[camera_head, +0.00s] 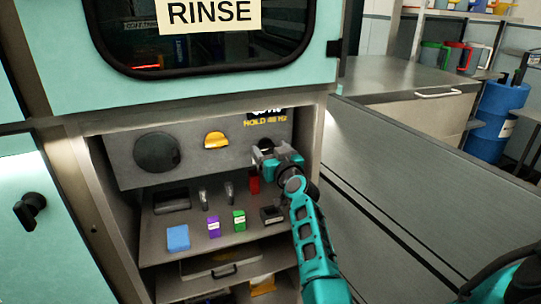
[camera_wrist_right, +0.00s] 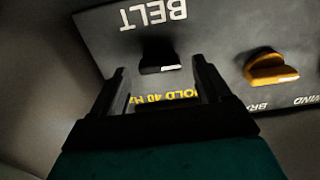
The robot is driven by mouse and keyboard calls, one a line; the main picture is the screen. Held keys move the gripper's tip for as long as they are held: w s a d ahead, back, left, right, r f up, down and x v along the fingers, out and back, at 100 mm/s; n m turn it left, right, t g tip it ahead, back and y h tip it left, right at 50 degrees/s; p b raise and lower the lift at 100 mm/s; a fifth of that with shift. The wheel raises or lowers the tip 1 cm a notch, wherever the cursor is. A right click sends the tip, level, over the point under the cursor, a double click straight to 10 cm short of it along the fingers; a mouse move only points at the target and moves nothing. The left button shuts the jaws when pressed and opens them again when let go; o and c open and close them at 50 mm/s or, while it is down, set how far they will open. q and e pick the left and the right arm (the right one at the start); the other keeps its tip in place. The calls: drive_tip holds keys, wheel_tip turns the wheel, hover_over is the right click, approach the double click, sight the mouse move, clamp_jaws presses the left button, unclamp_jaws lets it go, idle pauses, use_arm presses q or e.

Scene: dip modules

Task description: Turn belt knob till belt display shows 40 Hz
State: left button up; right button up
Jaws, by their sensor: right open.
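In the head view the dark knob (camera_head: 265,145) is partly hidden by my right gripper (camera_head: 260,154). The right gripper (camera_wrist_right: 159,70) is open, its fingertips on either side of the knob with gaps visible; I cannot tell how deep they reach. The black belt display (camera_head: 266,110) is at the panel's top edge, partly hidden, its white figures not clearly readable. Yellow "HOLD 40 Hz" text is below it. My left gripper is out of view.
A yellow knob (camera_head: 215,140) and a large dark round disc (camera_head: 157,152) are on the same panel (camera_head: 187,165). Below, a shelf holds a blue block (camera_head: 178,237), purple block (camera_head: 214,226), green block (camera_head: 239,220) and red block (camera_head: 254,182). Cabinet walls enclose both sides.

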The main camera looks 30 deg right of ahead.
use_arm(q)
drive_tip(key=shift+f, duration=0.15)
use_arm(e)
drive_tip(key=shift+w, duration=0.2)
drive_tip(key=shift+c, duration=0.4)
drive_tip(key=c, duration=1)
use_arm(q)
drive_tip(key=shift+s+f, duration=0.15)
use_arm(e)
drive_tip(key=shift+o, duration=0.2)
